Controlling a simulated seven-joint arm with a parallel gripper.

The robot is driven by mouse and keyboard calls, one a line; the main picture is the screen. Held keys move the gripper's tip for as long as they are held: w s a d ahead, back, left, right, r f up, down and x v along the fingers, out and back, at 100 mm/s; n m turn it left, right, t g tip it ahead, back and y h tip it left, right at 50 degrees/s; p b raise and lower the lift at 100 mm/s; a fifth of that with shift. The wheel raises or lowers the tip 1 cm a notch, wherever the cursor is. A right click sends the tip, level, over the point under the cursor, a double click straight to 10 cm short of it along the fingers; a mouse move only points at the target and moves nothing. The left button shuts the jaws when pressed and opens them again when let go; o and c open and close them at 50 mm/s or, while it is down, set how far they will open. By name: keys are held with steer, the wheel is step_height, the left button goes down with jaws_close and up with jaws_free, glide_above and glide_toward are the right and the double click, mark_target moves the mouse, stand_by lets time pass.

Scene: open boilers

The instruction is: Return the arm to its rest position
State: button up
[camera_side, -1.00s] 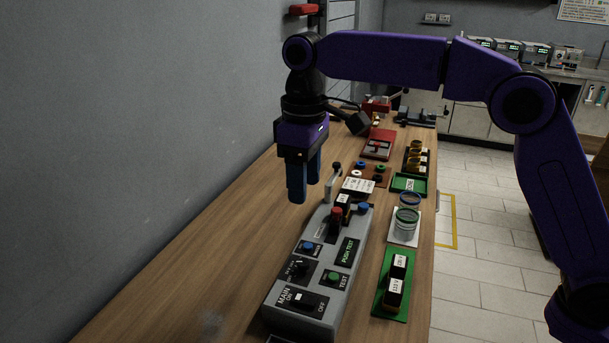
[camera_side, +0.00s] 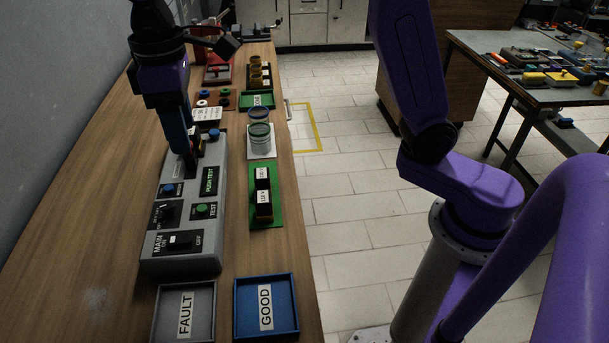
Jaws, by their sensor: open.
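My gripper (camera_side: 183,150) is purple with blue fingers and points down over the grey test box (camera_side: 186,240) on the wooden bench. Its fingers overlap the upper part of the box in the picture. They are open, and I see nothing held between them. A dark upright part shows at the fingertips; I cannot tell whether the fingers touch it. The fingers hide part of the box's top. My purple arm rises out of the top of the picture and comes down at right.
The grey FAULT tray (camera_side: 157,310) and blue GOOD tray (camera_side: 237,310) lie at the bench's near end. A green mat (camera_side: 279,210) holds dark blocks. Glass jars (camera_side: 259,135) stand on a white mat. A wall bounds the left; a cluttered table (camera_side: 470,45) stands right.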

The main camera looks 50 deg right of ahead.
steer(key=s+d+f+n, duration=0.1)
steer(key=s+d+f, duration=0.4)
steer(key=s+d, duration=0.6)
steer(key=s+d+f+n, duration=0.2)
steer(key=s+d+f, duration=0.3)
steer(key=s+d, duration=0.6)
steer(key=s, duration=0.3)
stand_by(0.3)
